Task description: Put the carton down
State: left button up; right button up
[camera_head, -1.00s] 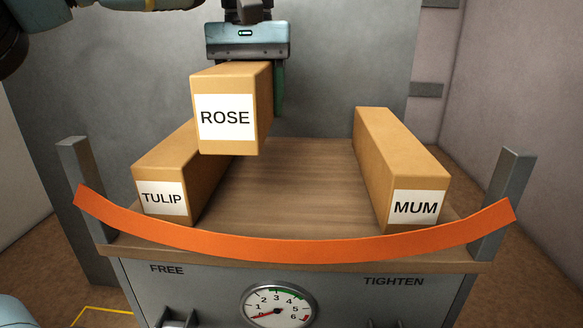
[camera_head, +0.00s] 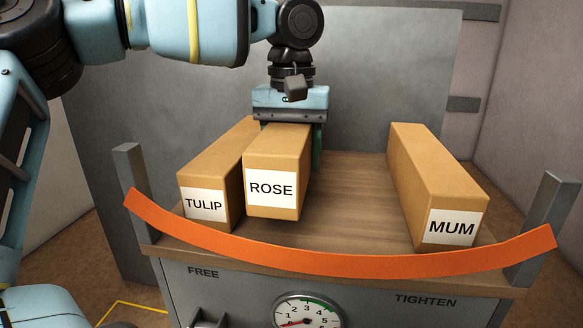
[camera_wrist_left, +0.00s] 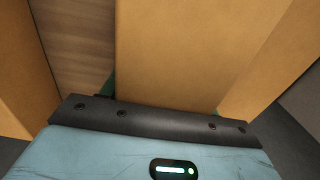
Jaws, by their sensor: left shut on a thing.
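The ROSE carton (camera_head: 277,170) is a long brown box with a white label, seen in the head view between the TULIP carton (camera_head: 212,175) and the MUM carton (camera_head: 430,180), close beside TULIP. My left gripper (camera_head: 288,120) is shut on its far end from above; one green finger shows on its right side. The carton is low over the wooden deck (camera_head: 345,200); I cannot tell whether its underside touches. In the left wrist view the held ROSE carton (camera_wrist_left: 185,50) fills the middle in front of the gripper (camera_wrist_left: 162,100). My right gripper is out of view.
An orange strap (camera_head: 330,262) sags across the front between two grey posts (camera_head: 130,170). Below are a dial gauge (camera_head: 308,312) and FREE and TIGHTEN markings. Bare deck lies between ROSE and MUM. A grey panel (camera_head: 390,70) stands behind.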

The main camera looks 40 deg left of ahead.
pick_arm(q)
jog(key=shift+f, duration=1.5)
jog(key=shift+f, duration=0.2)
jog(key=o, duration=1.1)
notch_tip(320, 180, up, 12)
jog(key=shift+r, duration=0.15)
